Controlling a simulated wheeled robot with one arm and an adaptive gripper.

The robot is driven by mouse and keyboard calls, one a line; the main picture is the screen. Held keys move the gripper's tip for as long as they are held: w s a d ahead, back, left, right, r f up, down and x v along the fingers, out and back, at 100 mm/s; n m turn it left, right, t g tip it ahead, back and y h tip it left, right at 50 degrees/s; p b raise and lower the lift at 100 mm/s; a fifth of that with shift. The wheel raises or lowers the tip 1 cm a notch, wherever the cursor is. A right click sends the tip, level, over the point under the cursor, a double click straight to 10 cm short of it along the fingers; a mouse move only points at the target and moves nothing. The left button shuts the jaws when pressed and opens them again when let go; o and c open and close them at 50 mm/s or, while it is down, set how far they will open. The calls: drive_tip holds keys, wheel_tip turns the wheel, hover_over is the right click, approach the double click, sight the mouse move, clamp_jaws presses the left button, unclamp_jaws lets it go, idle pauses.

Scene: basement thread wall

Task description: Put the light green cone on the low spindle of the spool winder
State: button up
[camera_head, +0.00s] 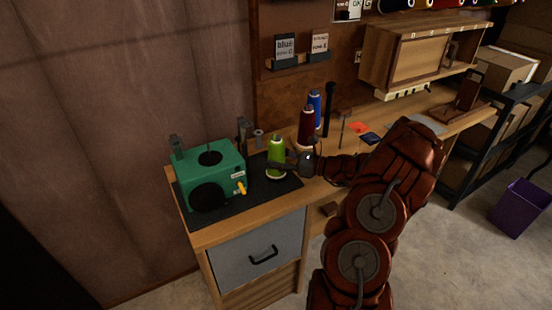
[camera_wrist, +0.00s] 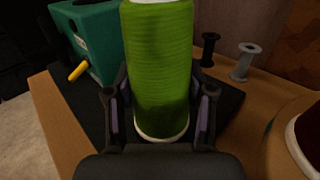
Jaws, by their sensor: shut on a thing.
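The light green cone (camera_head: 276,155) is upright at the right part of the dark mat, beside the winder. It fills the middle of the wrist view (camera_wrist: 160,70), with its pale lower rim showing. My gripper (camera_head: 288,164) comes from the right and is shut on the cone, one finger on each side in the wrist view (camera_wrist: 160,112). I cannot tell whether the cone touches the mat. The green spool winder (camera_head: 228,160) stands left of the cone, with a yellow handle (camera_head: 241,188) and a dark spindle area on top (camera_head: 210,158). Its low spindle is not clearly visible.
A dark red cone (camera_head: 306,128) and a blue cone (camera_head: 315,105) stand behind my gripper. Two small empty spools, one black (camera_wrist: 208,48) and one grey (camera_wrist: 244,62), stand behind the mat. A dark mat (camera_head: 285,187) lies on the wooden bench.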

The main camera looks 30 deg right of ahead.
drive_tip(key=shift+f, duration=0.3)
idle(0.4)
drive_tip(key=o, duration=1.3)
drive_tip(key=shift+o, duration=0.2)
